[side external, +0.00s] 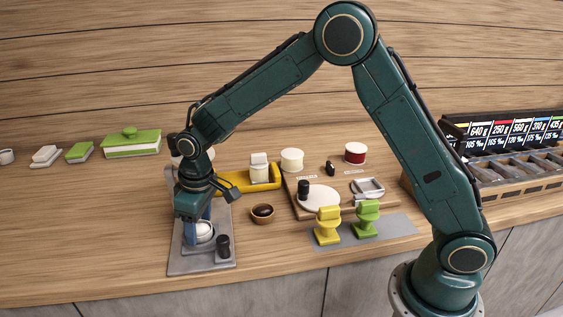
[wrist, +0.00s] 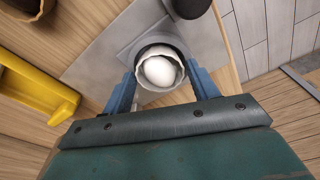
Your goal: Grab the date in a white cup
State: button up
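A small white cup (wrist: 160,51) with a fluted rim holds a smooth white rounded piece (wrist: 160,71); I see no brown date in it. The cup stands on a small plate on a grey mat (side external: 203,266); in the side view the white piece (side external: 204,231) shows below my wrist. My gripper (wrist: 163,84) points down with its two blue fingers on either side of the cup. The fingers are apart, and I cannot tell whether they touch it.
A black cylinder (side external: 223,246) stands close to the cup on the mat. A yellow tray (side external: 233,180) lies behind. Yellow (side external: 327,226) and green (side external: 367,218) stands and a board (side external: 343,204) with tubs are right.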

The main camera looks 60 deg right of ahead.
jog(key=c, duration=0.5)
jog(key=shift+c, duration=0.2)
jog(key=shift+r, duration=0.15)
jog(key=shift+r, duration=0.55)
jog(key=shift+s+a+r, duration=0.1)
jog(key=shift+s+a, duration=0.1)
jog(key=shift+a, duration=0.05)
jog(key=s+a, duration=1.2)
jog(key=shift+s+a, duration=0.15)
